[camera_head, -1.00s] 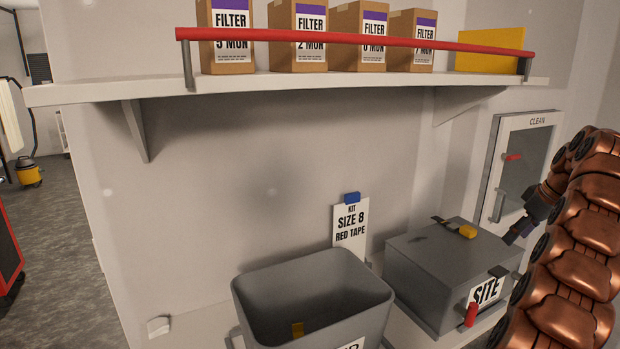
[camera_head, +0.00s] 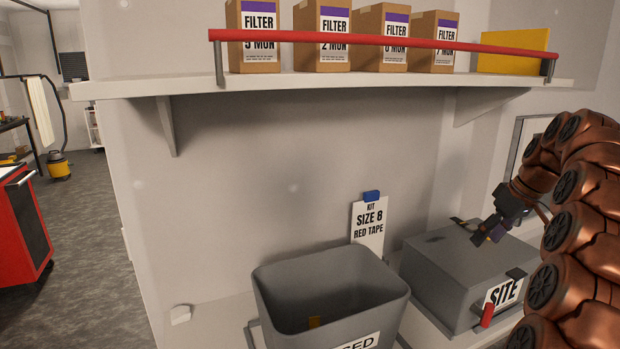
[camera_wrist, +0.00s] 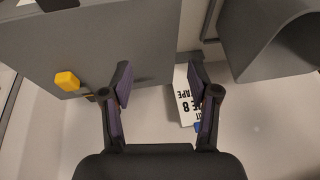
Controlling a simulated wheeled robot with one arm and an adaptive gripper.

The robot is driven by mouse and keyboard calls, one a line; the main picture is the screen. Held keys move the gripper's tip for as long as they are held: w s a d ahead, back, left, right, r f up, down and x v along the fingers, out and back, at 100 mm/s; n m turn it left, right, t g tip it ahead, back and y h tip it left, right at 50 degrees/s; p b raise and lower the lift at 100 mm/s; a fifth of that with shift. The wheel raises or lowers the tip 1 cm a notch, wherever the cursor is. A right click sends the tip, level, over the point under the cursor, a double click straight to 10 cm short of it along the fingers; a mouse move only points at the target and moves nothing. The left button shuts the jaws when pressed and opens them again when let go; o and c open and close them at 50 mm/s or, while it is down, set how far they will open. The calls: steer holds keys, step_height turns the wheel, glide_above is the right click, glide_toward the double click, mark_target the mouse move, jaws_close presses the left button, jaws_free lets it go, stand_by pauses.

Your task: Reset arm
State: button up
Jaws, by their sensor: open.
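My copper-coloured arm (camera_head: 575,235) comes in from the right of the head view. My gripper (camera_head: 490,232) is above the grey SITE box (camera_head: 440,262), near its back edge. In the wrist view my gripper (camera_wrist: 160,85) has its two fingers apart, with nothing between them. The closed SITE box (camera_wrist: 110,40) lies beyond the left finger, with a yellow latch (camera_wrist: 67,80) on it. The sign card reading "SIZE 8 RED TAPE" (camera_wrist: 184,100) shows behind the right finger. It stands upright against the wall in the head view (camera_head: 369,228).
An open grey bin (camera_head: 330,275) stands left of the SITE box with a small yellow item inside. A shelf (camera_head: 330,84) with a red rail (camera_head: 380,42) and several filter boxes (camera_head: 335,35) hangs above. A red cabinet (camera_head: 25,225) stands at far left on the open floor.

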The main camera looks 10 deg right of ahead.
steer(key=s+a+f+g, duration=0.15)
steer(key=s+a, duration=0.45)
steer(key=a, duration=0.6)
steer(key=s+a+f+g, duration=0.1)
steer(key=s+a+g, duration=0.1)
steer(key=s+a, duration=0.65)
steer(key=s+a+f+m+h, duration=0.1)
steer(key=s+a+f, duration=0.2)
steer(key=s, duration=0.4)
steer(key=s+a+f+m+g+h, duration=0.1)
steer(key=s+a+f, duration=0.1)
steer(key=s+f, duration=0.3)
steer(key=s+a+f+m, duration=0.1)
steer(key=s+a+f, duration=0.2)
steer(key=s, duration=0.8)
steer(key=shift+a+f+g+h, duration=0.35)
steer(key=shift+f+h, duration=0.05)
steer(key=shift+f, duration=0.2)
